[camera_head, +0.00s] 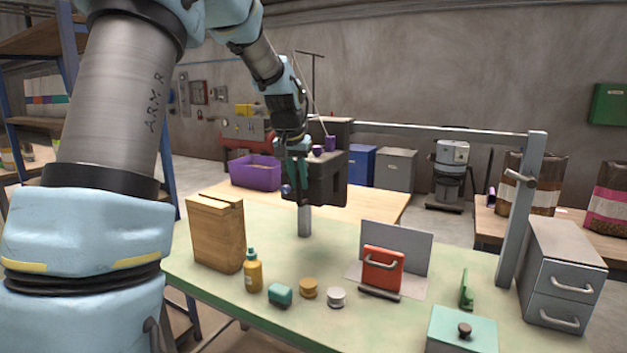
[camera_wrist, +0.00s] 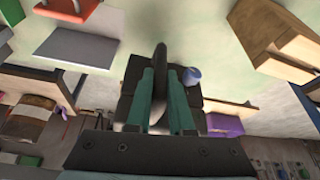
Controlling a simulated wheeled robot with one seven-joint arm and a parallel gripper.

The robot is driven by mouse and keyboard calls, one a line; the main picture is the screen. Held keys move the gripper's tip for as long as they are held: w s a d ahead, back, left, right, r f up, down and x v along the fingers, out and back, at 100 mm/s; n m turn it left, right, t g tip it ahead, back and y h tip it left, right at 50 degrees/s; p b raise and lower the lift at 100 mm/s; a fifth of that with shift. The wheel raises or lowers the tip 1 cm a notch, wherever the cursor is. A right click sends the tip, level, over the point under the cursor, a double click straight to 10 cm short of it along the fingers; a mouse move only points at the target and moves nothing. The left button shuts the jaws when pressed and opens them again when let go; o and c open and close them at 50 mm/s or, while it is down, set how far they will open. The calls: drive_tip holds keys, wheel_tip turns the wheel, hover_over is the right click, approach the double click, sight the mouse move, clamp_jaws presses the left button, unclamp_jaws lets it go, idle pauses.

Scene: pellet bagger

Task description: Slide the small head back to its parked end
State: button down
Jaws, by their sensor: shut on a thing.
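The small head (camera_head: 328,178) is a dark block at the left end of a grey overhead rail (camera_head: 435,130). In the wrist view the head (camera_wrist: 115,112) is a dark mass behind my fingers. My gripper (camera_head: 297,192) is at the head's near left side, its teal fingers pointing down. In the wrist view my gripper (camera_wrist: 160,78) is shut on a dark upright bar (camera_wrist: 160,58), which seems to be the head's handle. A blue round knob (camera_wrist: 191,77) sits beside the right finger. My arm and gripper hide part of the head and the rail's left end.
On the green table stand a wooden block (camera_head: 215,235), a yellow bottle (camera_head: 253,272), a red handled plate (camera_head: 383,268) and grey drawers (camera_head: 562,278). The rail's middle is clear.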

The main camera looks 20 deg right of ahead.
drive_tip(key=shift+w+a, duration=0.35)
drive_tip(key=shift+w, duration=0.05)
drive_tip(key=c, duration=0.8)
unclamp_jaws()
drive_tip(key=b+v, duration=0.2)
drive_tip(key=v, duration=0.8)
drive_tip(key=shift+s+r+b, duration=0.2)
drive_tip(key=shift+r+b, duration=0.15)
drive_tip(key=shift+a, duration=0.1)
drive_tip(key=s+a+f+n+g+y, duration=0.2)
drive_tip(key=s+a+f+n, duration=0.3)
drive_tip(key=s+a+f, duration=1.5)
wheel_tip(320, 180, down, 4)
drive_tip(key=shift+s+r, duration=0.15)
drive_tip(key=shift+s, duration=0.2)
